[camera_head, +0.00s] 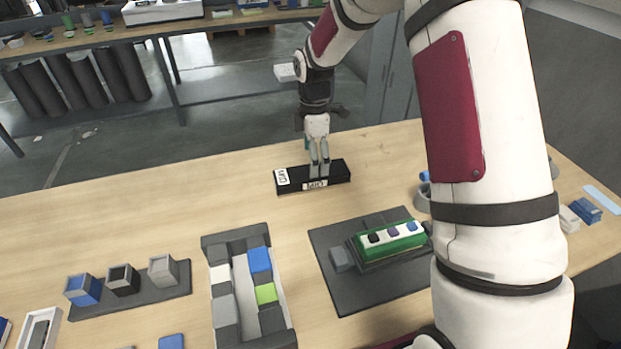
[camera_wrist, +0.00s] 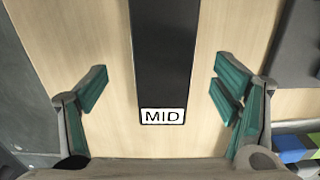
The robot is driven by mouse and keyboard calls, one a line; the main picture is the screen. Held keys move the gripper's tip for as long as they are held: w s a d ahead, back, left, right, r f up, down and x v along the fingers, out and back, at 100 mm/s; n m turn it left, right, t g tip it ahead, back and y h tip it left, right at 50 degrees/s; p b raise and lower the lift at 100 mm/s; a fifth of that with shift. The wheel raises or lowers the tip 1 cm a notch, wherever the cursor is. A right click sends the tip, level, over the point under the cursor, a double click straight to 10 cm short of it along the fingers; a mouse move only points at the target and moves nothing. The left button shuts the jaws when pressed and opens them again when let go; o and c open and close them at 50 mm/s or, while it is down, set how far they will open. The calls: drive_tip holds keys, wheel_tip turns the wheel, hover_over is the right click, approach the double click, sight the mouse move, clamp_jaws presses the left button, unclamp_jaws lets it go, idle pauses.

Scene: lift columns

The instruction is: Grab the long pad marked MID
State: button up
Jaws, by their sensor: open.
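The long black pad (camera_head: 335,172) lies flat near the far edge of the wooden table. It has a white MID label on its front side and another at its left end. In the wrist view the pad (camera_wrist: 165,55) runs from the top edge down to its MID label (camera_wrist: 162,116). My gripper (camera_head: 319,175) points down at the pad's middle in the head view. In the wrist view my gripper (camera_wrist: 158,92) is open, with one teal finger on each side of the pad and wood showing between. I cannot tell the exact height of the fingertips.
A grey tray (camera_head: 207,240) with coloured blocks stands nearer, beside a dark mat (camera_head: 335,285) bearing a green block (camera_head: 390,240). Several cubes sit on a dark strip (camera_head: 135,302) at left. Bare wood surrounds the pad.

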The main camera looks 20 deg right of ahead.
drive_tip(key=shift+s+a+f+b, duration=0.15)
drive_tip(key=shift+f+b, duration=0.3)
drive_tip(key=shift+f, duration=0.9)
drive_tip(key=shift+a+f+b, duration=0.15)
drive_tip(key=shift+f+b, duration=0.3)
drive_tip(key=shift+f, duration=0.9)
drive_tip(key=shift+c, duration=0.3)
drive_tip(key=c, duration=1.6)
drive_tip(key=shift+o, duration=0.2)
drive_tip(key=shift+r, duration=0.1)
